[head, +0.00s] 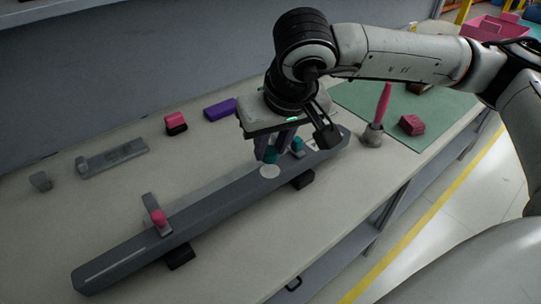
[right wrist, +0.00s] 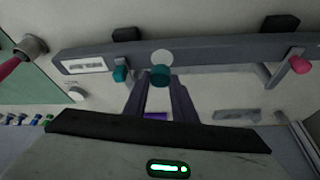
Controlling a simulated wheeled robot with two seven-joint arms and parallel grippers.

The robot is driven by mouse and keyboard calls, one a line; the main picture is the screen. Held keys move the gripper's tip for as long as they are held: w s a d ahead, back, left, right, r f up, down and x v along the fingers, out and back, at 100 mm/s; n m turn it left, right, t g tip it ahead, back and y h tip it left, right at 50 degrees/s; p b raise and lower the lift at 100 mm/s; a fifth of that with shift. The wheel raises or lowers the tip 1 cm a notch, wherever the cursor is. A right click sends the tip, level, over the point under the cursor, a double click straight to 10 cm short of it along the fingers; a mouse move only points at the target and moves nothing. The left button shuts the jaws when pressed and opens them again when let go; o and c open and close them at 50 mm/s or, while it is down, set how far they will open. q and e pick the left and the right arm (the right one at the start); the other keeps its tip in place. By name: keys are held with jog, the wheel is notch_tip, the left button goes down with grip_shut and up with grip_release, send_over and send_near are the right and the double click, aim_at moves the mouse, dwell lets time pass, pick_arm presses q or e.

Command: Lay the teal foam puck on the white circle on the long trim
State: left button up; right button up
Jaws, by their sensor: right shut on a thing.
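The long grey trim (head: 215,205) lies diagonally on the bench, and it also spans the right wrist view (right wrist: 220,55). The white circle (head: 270,171) is a flat disc mark on its top face, and it shows in the right wrist view (right wrist: 162,57). My right gripper (head: 273,151) is shut on the teal foam puck (right wrist: 160,75). The puck (head: 271,155) is at the fingertips, just beside the white circle and partly hidden by the fingers. Whether it touches the trim I cannot tell. My left gripper is not in view.
A teal-tipped clamp (head: 297,144) stands on the trim close to my right fingers. A pink-tipped clamp (head: 158,217) stands farther left. A purple block (head: 219,109), a pink-and-black block (head: 176,123) and a grey bracket (head: 115,157) lie behind. A pink-handled tool (head: 383,105) stands right.

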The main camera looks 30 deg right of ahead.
aim_at(273, 155)
jog(key=shift+f, duration=1.55)
jog(key=shift+f, duration=0.1)
jog(key=shift+f+b, duration=0.2)
jog(key=shift+b, duration=0.15)
jog(key=o, duration=1)
jog(key=shift+r, duration=0.1)
jog(key=shift+r+p, duration=0.4)
jog(key=shift+r, duration=0.1)
jog(key=v, duration=1.1)
jog(key=shift+s+r+b, duration=0.15)
jog(key=shift+s+b, duration=0.1)
jog(key=shift+b, duration=0.05)
